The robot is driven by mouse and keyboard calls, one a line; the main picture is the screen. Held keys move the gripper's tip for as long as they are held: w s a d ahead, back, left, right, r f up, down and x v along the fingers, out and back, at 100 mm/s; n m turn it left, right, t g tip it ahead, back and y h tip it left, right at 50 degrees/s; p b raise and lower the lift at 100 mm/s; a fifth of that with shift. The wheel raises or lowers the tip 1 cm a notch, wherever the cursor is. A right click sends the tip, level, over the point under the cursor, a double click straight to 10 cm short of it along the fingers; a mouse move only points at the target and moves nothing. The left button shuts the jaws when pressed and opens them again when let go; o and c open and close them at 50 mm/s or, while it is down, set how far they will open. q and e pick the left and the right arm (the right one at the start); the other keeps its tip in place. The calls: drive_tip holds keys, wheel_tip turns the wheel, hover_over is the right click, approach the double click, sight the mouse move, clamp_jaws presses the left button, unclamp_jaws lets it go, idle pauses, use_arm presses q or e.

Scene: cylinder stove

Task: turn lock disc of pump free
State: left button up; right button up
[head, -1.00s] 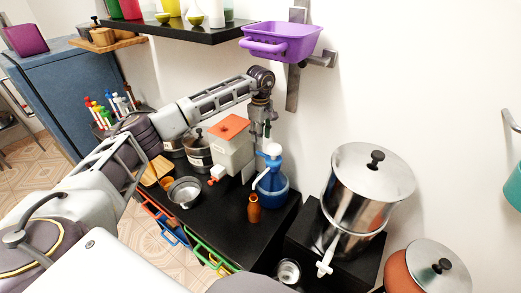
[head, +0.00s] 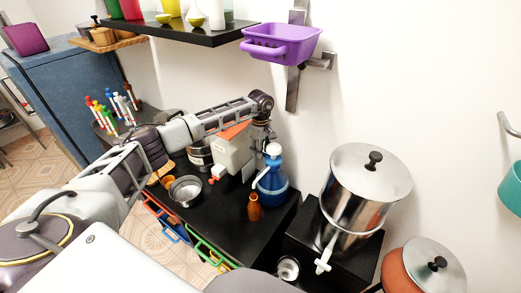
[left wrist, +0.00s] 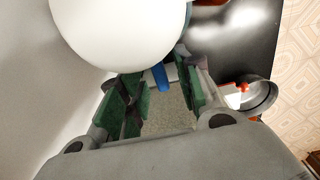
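The pump (head: 272,186) is a blue jug with a blue and white pump head, upright on the black counter. Its round white knob (head: 274,149) is on top, with blue parts just below; I cannot make out the lock disc clearly. My left gripper (head: 264,140) is beside and behind the knob, partly hidden. In the left wrist view the white knob (left wrist: 120,30) fills the top, close to the camera. The left gripper (left wrist: 158,88) is open there, its green pads apart. A blue piece (left wrist: 160,77) shows near the fingertips; contact cannot be told. My right gripper is not in view.
A white dispenser (head: 232,160) with a red tap stands left of the pump. A brown bottle (head: 254,207) stands in front. A steel bowl (head: 185,190) is further left. A large steel urn (head: 367,190) stands right. A purple basket (head: 281,42) hangs above on the wall.

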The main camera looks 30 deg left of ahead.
use_arm(q)
clamp_jaws()
